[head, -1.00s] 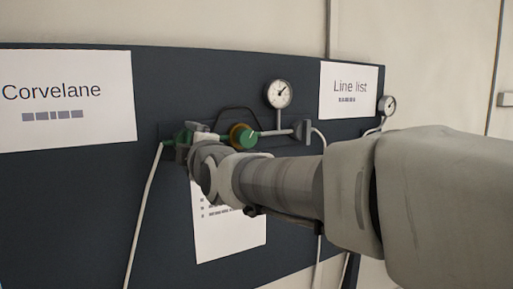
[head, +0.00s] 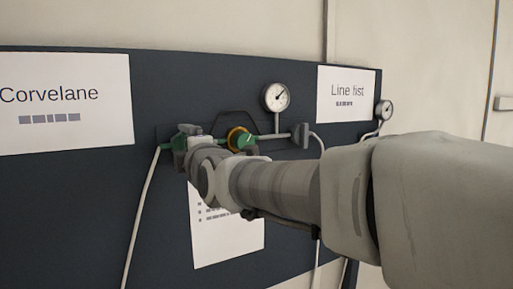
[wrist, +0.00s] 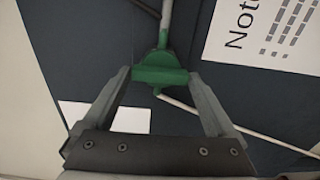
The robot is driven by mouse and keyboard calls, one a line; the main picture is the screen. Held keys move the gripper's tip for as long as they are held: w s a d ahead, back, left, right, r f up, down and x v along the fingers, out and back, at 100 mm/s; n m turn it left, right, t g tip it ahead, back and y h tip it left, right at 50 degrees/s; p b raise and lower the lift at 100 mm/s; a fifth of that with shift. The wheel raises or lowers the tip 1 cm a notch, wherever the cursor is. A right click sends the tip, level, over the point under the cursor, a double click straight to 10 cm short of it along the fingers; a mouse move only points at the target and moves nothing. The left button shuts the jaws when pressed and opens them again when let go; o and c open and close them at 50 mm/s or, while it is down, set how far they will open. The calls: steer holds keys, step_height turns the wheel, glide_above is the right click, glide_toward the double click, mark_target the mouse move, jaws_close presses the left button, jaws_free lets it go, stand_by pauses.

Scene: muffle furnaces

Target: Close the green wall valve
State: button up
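The green wall valve (head: 188,131) sits at the left end of a pipe run on the dark wall panel. My gripper hides part of it in the head view. In the wrist view its green handle (wrist: 160,75) lies crosswise to the grey pipe, between my fingertips. My gripper (wrist: 161,77) has one finger at each end of the handle, and both appear to touch it.
A green knob with an orange ring (head: 240,139) sits right of the valve on the same line. A gauge (head: 276,97) stands above the pipe. A white hose (head: 141,215) hangs from the left end. Paper signs (head: 65,100) cover parts of the panel (head: 200,85).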

steer(key=shift+o, duration=0.2)
steer(key=shift+s+d, duration=0.1)
steer(key=b+v, duration=0.2)
steer(key=v, duration=1.5)
steer(key=d+f+m+g+h+p, duration=0.1)
steer(key=d+f+m+g+h, duration=0.2)
steer(key=d+f+m+h, duration=0.7)
steer(key=s+d+f+m+g+p, duration=0.1)
steer(key=s+d+f+m+g, duration=0.5)
steer(key=s+d+f+m, duration=0.5)
step_height(320, 180, down, 4)
steer(key=d+m, duration=0.1)
steer(key=m, duration=0.2)
steer(key=shift+s+d+m+g, duration=0.15)
steer(key=shift+s+m+g, duration=0.1)
steer(key=shift+m+g, duration=0.05)
